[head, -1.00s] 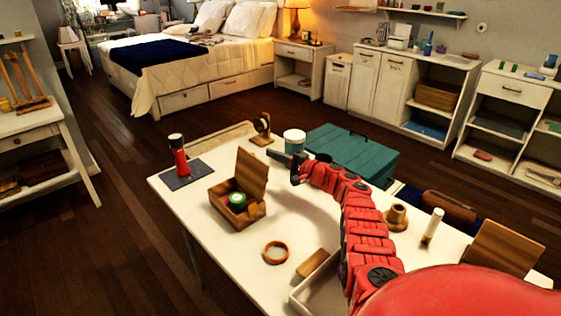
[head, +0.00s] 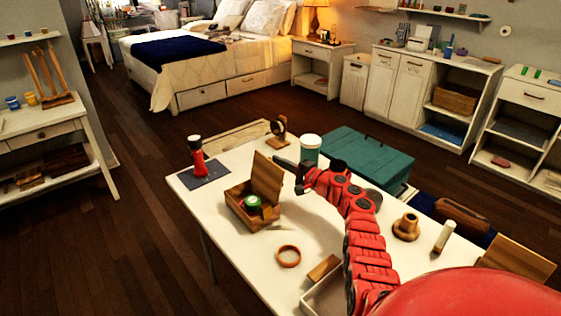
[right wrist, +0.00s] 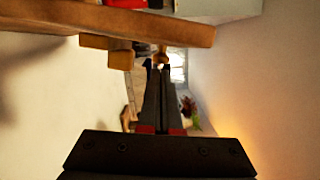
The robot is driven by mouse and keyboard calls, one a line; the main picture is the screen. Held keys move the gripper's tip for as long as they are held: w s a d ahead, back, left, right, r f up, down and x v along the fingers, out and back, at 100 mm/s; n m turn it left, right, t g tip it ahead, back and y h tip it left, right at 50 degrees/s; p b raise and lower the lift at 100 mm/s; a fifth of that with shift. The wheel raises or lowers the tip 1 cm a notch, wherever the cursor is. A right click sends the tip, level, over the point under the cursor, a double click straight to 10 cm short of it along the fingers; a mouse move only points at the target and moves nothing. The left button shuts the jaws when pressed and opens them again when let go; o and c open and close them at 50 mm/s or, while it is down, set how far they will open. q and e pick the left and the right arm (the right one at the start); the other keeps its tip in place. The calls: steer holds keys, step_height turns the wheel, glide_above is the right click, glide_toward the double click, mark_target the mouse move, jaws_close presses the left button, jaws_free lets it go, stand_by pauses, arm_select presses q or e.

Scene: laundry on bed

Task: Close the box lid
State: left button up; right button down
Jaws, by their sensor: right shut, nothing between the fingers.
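The small wooden box (head: 240,214) stands on the white table with its wooden lid (head: 267,176) raised, tilted up on the right side. A green and white round item (head: 252,203) sits inside the box. My right gripper (head: 276,161) is shut and empty, beside the lid's upper right edge; I cannot tell whether it touches. In the right wrist view the shut fingers (right wrist: 163,72) point at a blurred background, with a brown wooden panel (right wrist: 110,22) across the top, probably the lid. My left gripper is not in view.
A red pepper mill-like item (head: 197,155) on a dark mat is left of the box. A teal chest (head: 365,160) stands beyond the table.

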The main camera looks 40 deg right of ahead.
steer(key=shift+a+r, duration=0.1)
steer(key=shift+a+r+n, duration=0.15)
steer(key=shift+a+n, duration=0.05)
steer(key=shift+n, duration=0.2)
